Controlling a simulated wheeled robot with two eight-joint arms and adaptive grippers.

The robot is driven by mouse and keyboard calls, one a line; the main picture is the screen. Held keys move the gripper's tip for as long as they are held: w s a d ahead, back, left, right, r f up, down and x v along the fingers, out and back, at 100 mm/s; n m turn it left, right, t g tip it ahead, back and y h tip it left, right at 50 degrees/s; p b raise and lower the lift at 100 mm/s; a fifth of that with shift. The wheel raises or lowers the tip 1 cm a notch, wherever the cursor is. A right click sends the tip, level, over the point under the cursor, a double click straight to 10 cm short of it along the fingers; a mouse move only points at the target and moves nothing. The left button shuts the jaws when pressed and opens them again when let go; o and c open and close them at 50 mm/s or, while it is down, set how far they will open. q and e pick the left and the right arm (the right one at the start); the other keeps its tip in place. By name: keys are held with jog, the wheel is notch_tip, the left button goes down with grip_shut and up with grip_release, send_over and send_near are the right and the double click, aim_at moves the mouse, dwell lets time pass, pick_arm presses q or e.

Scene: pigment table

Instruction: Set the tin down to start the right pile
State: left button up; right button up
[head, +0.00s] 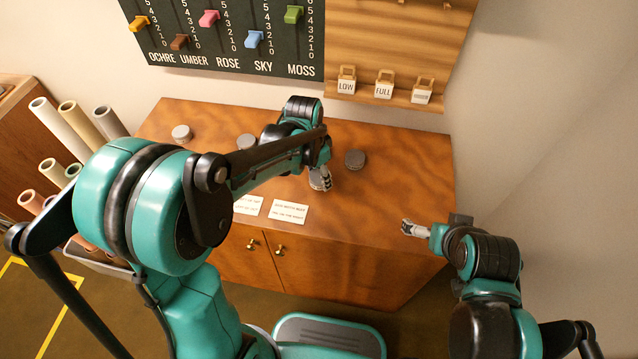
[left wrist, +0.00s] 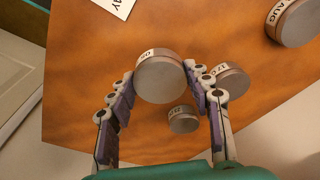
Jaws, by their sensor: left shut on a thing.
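My left gripper (head: 322,180) is shut on a round grey tin (head: 316,183) over the middle of the table (head: 400,190). In the left wrist view the held tin (left wrist: 160,78) sits between the two fingertips, with a white label on its side. I cannot tell whether its base touches the wood. Another grey tin (head: 355,159) stands to the right of and behind my left gripper. My right gripper (head: 414,229) is by the table's right front edge, away from the tins; its fingers are too small to read.
Grey tins (head: 181,133) (head: 246,141) stand farther left on the table. Two white cards (head: 247,205) (head: 289,212) lie near the front edge. The wrist view shows labelled tins (left wrist: 231,79) (left wrist: 183,119) (left wrist: 293,21) nearby. The table's right part is clear.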

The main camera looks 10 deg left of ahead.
aim_at(319, 182)
pick_arm(q)
jog(key=shift+f+b, duration=0.65)
jog(key=shift+f, duration=1.05)
jog(key=shift+f, duration=0.2)
jog(key=o, duration=1.2)
jog(key=shift+c, duration=0.2)
jog(key=shift+r, duration=0.1)
